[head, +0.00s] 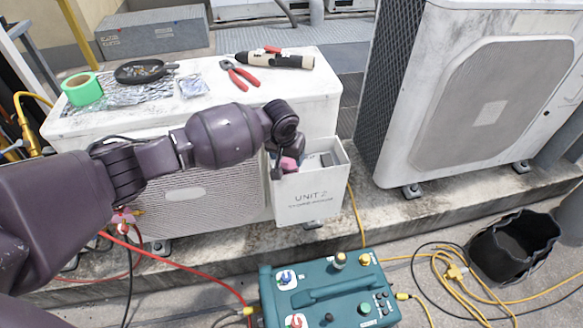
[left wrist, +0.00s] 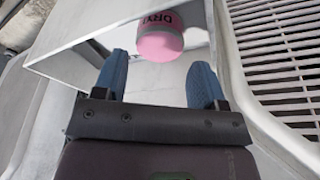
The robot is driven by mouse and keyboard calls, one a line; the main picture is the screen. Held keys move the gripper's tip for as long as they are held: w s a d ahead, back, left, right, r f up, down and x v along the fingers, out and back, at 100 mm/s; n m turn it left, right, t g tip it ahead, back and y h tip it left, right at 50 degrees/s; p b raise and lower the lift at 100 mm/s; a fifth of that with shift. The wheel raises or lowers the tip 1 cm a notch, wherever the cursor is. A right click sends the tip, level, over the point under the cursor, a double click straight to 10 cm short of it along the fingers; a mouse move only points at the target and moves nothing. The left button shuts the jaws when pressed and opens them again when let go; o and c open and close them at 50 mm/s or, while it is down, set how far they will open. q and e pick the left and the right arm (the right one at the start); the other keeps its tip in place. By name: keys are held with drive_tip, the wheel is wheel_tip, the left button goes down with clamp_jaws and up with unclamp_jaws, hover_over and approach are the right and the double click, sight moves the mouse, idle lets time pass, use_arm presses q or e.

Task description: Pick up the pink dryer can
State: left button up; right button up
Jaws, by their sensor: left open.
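The pink dryer can (left wrist: 160,40) is inside a white box marked "UNIT 2" (head: 308,200), which is fixed at the front of the white condenser. In the head view only a bit of the pink can (head: 289,163) shows past my gripper. My left gripper (head: 282,165) reaches into the top of the box. In the left wrist view its two blue fingers (left wrist: 162,85) are apart, with the can just beyond the gap between them. The printed letters "DRY" show on the can. My right gripper is not in view.
A dark grey item (head: 326,160) is also in the box. On the condenser top lie green tape (head: 82,89), a dark dish (head: 140,71), red pliers (head: 240,75) and a torch-like tool (head: 275,60). A teal machine (head: 330,290) and black bucket (head: 513,247) stand below.

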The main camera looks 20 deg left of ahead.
sight(290, 163)
use_arm(q)
drive_tip(key=shift+w+f, duration=0.1)
drive_tip(key=shift+f, duration=0.05)
drive_tip(key=b+x, duration=0.2)
drive_tip(key=x, duration=0.2)
drive_tip(key=shift+f, duration=0.3)
drive_tip(key=shift+w+f, duration=0.1)
drive_tip(key=shift+f, duration=0.2)
drive_tip(key=shift+w+r, duration=0.1)
drive_tip(key=shift+r, duration=0.25)
drive_tip(key=shift+c, duration=0.2)
drive_tip(key=c, duration=0.4)
drive_tip(key=shift+c, duration=0.7)
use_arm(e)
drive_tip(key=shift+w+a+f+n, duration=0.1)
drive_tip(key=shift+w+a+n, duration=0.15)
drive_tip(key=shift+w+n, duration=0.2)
